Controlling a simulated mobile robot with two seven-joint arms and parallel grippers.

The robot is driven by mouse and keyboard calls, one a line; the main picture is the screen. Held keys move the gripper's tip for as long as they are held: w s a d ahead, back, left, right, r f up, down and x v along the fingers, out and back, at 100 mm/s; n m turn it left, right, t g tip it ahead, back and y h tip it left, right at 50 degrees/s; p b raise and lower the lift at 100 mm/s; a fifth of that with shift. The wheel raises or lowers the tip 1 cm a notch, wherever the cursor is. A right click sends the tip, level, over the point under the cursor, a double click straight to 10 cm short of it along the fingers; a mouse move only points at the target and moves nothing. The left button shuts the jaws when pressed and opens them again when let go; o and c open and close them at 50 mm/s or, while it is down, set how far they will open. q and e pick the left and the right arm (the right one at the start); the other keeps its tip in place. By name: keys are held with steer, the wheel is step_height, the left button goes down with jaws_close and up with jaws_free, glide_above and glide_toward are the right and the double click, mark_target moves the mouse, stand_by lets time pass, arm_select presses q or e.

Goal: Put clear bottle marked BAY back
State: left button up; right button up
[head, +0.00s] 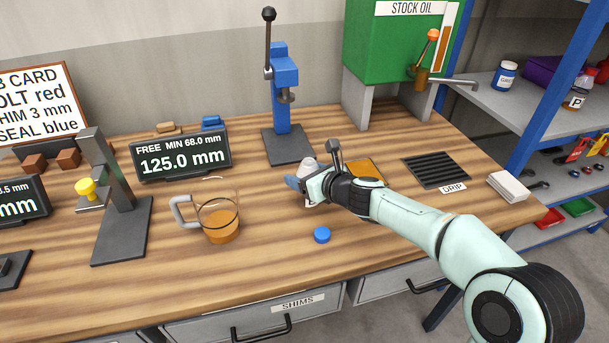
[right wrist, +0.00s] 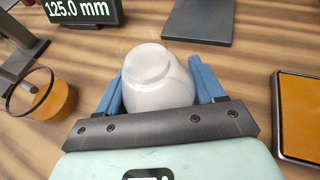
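A pale, whitish see-through bottle (right wrist: 158,80) stands between the blue fingers of my right gripper (right wrist: 160,90), which press against its two sides. In the head view the bottle (head: 309,165) is largely hidden behind my right gripper (head: 302,181), near the middle of the bench. No BAY marking can be read on it. I cannot tell whether its base touches the bench. My left gripper is not in view.
A blue cap (head: 321,234) lies in front of my gripper. A jug of amber oil (head: 219,222) stands to the left, and a blue press (head: 284,100) behind. A drip grate (head: 437,170) and a blue-framed shelf (head: 530,110) with jars are at right.

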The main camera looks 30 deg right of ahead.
steer(key=shift+o, duration=1.2)
steer(key=shift+r, duration=0.2)
steer(key=p+v, duration=0.2)
steer(key=v, duration=1)
